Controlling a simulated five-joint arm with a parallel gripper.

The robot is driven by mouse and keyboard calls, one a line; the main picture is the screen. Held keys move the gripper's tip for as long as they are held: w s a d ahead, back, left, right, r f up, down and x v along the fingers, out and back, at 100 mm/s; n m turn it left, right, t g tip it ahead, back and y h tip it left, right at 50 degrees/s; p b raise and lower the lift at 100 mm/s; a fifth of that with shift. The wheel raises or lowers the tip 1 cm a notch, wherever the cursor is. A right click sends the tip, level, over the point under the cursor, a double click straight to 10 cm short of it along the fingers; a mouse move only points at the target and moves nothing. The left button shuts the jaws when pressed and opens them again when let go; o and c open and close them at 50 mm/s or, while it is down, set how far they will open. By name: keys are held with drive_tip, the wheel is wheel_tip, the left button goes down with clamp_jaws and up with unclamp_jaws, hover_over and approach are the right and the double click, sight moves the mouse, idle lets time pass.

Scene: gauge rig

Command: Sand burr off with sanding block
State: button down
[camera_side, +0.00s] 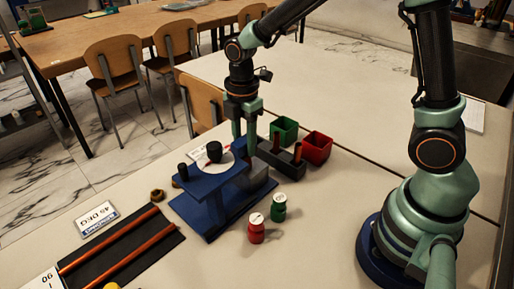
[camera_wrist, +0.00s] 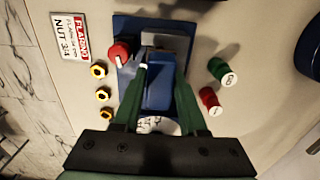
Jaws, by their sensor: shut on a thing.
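The blue gauge rig (camera_side: 222,182) stands on the table, with a white dial disc and a black knob on top. A grey block (camera_side: 259,179) sits at its right side and also shows in the wrist view (camera_wrist: 176,42). My gripper (camera_side: 244,143) points down behind the rig. In the wrist view my gripper (camera_wrist: 162,75) has its fingers on both sides of a blue block-like piece (camera_wrist: 159,90). I cannot tell whether it is the sanding block. Its lower part and any burr are not clear.
Red (camera_side: 256,228) and green (camera_side: 278,208) capped jars stand right of the rig. Green (camera_side: 285,130) and red (camera_side: 317,148) bins stand behind, near a dark peg holder (camera_side: 281,158). Several brass nuts (camera_wrist: 99,70) lie left in the wrist view. Orange rods (camera_side: 130,242) lie front left.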

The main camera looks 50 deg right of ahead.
sight(237, 144)
drive_tip(key=shift+s+d+f, duration=0.15)
drive_tip(key=shift+d, duration=1.15)
drive_tip(key=shift+a, duration=0.9)
drive_tip(key=shift+a+r, duration=0.5)
drive_tip(key=shift+r, duration=0.35)
drive_tip(key=shift+a+r, duration=0.45)
drive_tip(key=shift+r, duration=0.4)
drive_tip(key=shift+a+r, duration=0.5)
drive_tip(key=shift+r, duration=0.35)
drive_tip(key=shift+r, duration=0.15)
